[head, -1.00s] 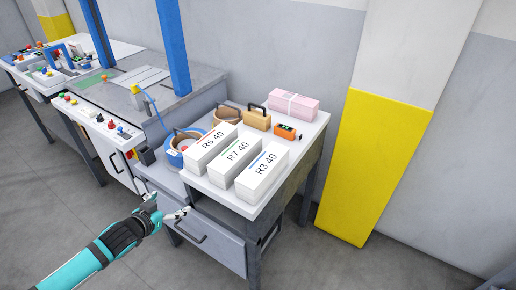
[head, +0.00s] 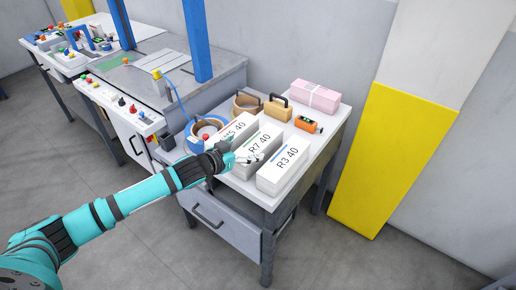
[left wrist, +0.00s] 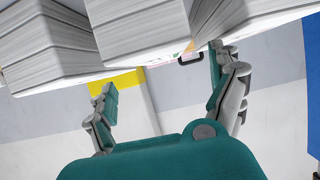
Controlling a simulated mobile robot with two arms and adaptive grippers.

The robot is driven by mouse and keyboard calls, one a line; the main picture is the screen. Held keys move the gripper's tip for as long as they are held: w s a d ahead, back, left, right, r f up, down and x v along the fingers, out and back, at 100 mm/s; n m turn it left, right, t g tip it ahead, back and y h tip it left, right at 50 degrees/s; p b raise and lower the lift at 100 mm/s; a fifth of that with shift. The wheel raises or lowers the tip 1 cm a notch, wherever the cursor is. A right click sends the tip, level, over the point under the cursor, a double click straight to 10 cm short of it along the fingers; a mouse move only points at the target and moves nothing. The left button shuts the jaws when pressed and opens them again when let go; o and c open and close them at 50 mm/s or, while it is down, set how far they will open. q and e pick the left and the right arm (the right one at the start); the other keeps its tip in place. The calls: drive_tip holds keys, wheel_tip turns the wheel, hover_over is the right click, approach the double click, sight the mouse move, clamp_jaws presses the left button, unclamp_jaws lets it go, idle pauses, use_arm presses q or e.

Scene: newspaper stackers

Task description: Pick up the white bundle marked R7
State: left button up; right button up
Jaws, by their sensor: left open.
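The white bundle marked R7 (head: 262,138) lies between two similar white bundles on the table; it has a green stripe. The bundle marked R3 (head: 284,170), with a blue stripe, is right of it. The R5 bundle (head: 235,125) is left of it and partly covered by my gripper. My left gripper (head: 246,159) is open and empty at the near end of R7, hiding part of it. In the left wrist view, the open fingers (left wrist: 163,82) show below several stacked-paper bundles, with the middle one (left wrist: 145,35) above the gap. Its label is not visible there. My right gripper is out of view.
Behind the bundles are a pink tied package (head: 315,97), a tan case with a dark handle (head: 278,108) and an orange device (head: 308,124). Tape rolls (head: 200,130) lie to the left. A yellow-and-white pillar (head: 385,160) stands at the right.

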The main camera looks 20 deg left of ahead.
sight(256, 144)
use_arm(q)
drive_tip(key=p+x, duration=0.1)
drive_tip(key=x, duration=0.4)
drive_tip(key=shift+w+d+f, duration=0.15)
drive_tip(key=shift+w+f, duration=0.1)
drive_tip(key=shift+w, duration=0.2)
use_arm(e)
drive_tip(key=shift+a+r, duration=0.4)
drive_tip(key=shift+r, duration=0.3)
use_arm(q)
drive_tip(key=shift+c, duration=0.4)
